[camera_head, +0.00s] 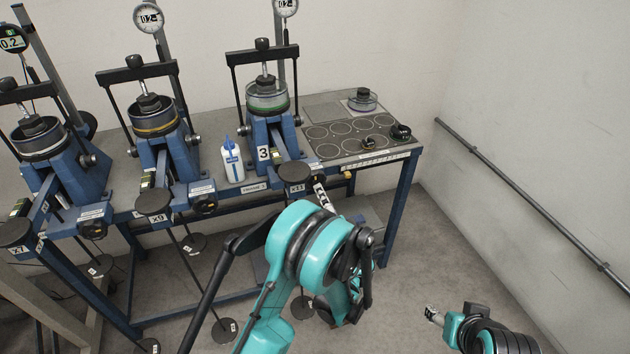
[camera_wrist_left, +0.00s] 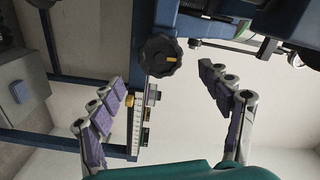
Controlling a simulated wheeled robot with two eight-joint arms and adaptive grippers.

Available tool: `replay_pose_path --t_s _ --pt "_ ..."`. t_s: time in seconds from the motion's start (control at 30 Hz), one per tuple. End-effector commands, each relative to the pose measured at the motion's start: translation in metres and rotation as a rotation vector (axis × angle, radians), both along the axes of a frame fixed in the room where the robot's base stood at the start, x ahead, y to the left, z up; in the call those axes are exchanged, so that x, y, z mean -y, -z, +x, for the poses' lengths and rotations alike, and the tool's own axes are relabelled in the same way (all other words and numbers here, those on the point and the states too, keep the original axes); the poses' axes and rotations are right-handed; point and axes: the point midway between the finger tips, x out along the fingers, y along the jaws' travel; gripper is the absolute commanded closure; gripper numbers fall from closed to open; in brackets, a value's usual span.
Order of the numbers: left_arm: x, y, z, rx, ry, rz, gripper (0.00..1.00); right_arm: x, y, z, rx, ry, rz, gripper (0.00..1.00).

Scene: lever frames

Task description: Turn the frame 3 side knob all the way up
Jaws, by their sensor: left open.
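Frame 3 (camera_head: 262,153) is the right-hand blue lever frame, marked with a 3. In the left wrist view a black lobed knob (camera_wrist_left: 160,56) with a yellow mark pointing right sits on a blue frame. My left gripper (camera_wrist_left: 162,74) is open, its two padded fingers on either side of the knob in the picture, with visible gaps. In the head view a pale piece of the left gripper (camera_head: 323,195) shows past the arm. My right gripper (camera_head: 432,314) is low at right, its jaws too small to read.
Frame 2 (camera_head: 173,160) and frame 1 (camera_head: 75,180) stand to the left. A white bottle (camera_head: 232,160) stands beside frame 3. A black x11 disc (camera_head: 295,172) juts out close to my left gripper. The floor (camera_head: 450,250) at right is clear up to the wall rail (camera_head: 520,197).

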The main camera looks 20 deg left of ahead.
Motion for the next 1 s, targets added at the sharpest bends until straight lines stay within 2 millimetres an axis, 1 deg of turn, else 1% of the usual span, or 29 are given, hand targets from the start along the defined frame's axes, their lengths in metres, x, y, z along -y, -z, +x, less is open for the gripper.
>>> replay_pose_path --t_s 0.03,0.13,0.23,0.33,0.47,0.97,1.0 --pt "0.002 0.000 -0.003 0.046 0.001 -0.068 0.22 0.000 0.000 0.000 0.000 0.000 0.000 0.42" --pt "0.004 0.000 -0.006 0.114 0.001 -0.169 0.22 0.000 0.000 0.000 0.000 0.000 0.000 0.42" --pt "0.004 0.000 -0.006 0.142 0.000 -0.210 0.22 0.000 0.000 0.000 0.000 0.000 0.000 0.42" --pt "-0.001 0.000 0.000 0.145 -0.002 -0.214 0.22 0.000 0.000 0.000 0.000 0.000 0.000 0.42" --pt "-0.010 0.000 0.013 0.144 -0.002 -0.213 0.22 0.000 0.000 0.000 0.000 0.000 0.000 0.42" --pt "-0.052 0.000 0.075 0.143 -0.001 -0.211 0.22 0.000 0.000 0.000 0.000 0.000 0.000 0.42" --pt "-0.050 0.000 0.073 0.143 0.001 -0.211 0.33 0.000 0.000 0.000 0.000 0.000 0.000 0.42"
